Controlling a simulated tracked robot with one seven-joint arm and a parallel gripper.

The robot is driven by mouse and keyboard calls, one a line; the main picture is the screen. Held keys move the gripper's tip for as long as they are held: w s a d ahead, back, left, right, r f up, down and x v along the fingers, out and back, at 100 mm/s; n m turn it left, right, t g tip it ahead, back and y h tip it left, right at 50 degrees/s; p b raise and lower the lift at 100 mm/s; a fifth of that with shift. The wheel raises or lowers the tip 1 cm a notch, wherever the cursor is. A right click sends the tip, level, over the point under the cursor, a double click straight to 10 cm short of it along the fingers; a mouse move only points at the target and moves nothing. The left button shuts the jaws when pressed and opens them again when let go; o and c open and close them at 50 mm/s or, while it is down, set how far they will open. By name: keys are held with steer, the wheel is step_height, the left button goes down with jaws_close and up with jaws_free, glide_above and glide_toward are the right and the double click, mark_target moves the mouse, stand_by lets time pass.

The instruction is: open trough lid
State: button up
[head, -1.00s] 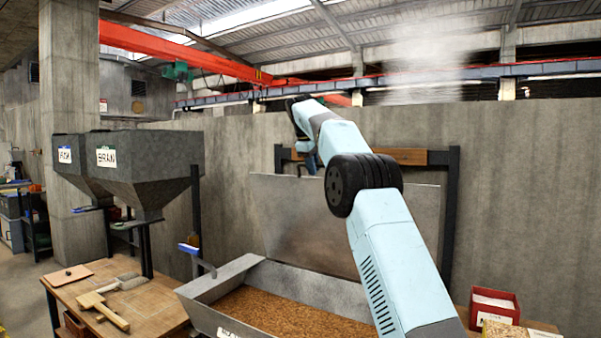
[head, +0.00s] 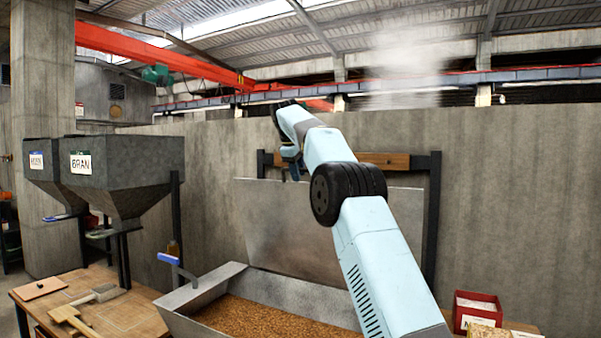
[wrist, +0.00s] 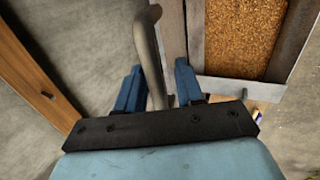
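The trough (head: 180,300) is a grey metal box of brown grain (head: 250,318) at the bottom middle of the head view. It also shows at upper right in the wrist view (wrist: 225,88). Its lid (head: 300,225), a flat grey metal sheet, stands raised and nearly upright behind the grain. My gripper (head: 293,172) is at the lid's top edge, small and partly hidden by my arm in the head view.
A wooden rail (head: 385,160) on dark posts stands behind the lid, by the concrete wall. A red box (head: 478,305) is at lower right. Steam hangs above.

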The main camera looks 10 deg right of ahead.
steer(key=s+a+r, duration=0.2)
steer(key=s+a, duration=0.6)
steer(key=s, duration=0.2)
steer(key=shift+s+r, duration=0.25)
steer(key=shift+s, duration=0.05)
stand_by(0.7)
steer(key=shift+s+d, duration=0.1)
steer(key=shift+d, duration=0.05)
steer(key=s+d+f+m+y, duration=0.1)
steer(key=s+d+m, duration=0.1)
steer(key=s+d, duration=0.35)
steer(key=s+d+m, duration=0.1)
steer(key=s+d, duration=0.1)
steer(key=s, duration=0.7)
steer(key=s+d+f+m+y, duration=0.1)
steer(key=s+d+m, duration=0.15)
steer(key=s, duration=0.55)
steer(key=s+d+f+m, duration=0.2)
steer(key=s+f, duration=0.7)
steer(key=s, duration=0.3)
steer(key=s+d+f+m+t+y, duration=0.1)
steer(key=s+d+f+m, duration=0.2)
steer(key=s+f, duration=0.6)
steer(key=s, duration=0.3)
steer(key=shift+s+d+f+t, duration=0.2)
steer(key=shift+s+f+t, duration=0.1)
steer(key=shift+s+f, duration=0.1)
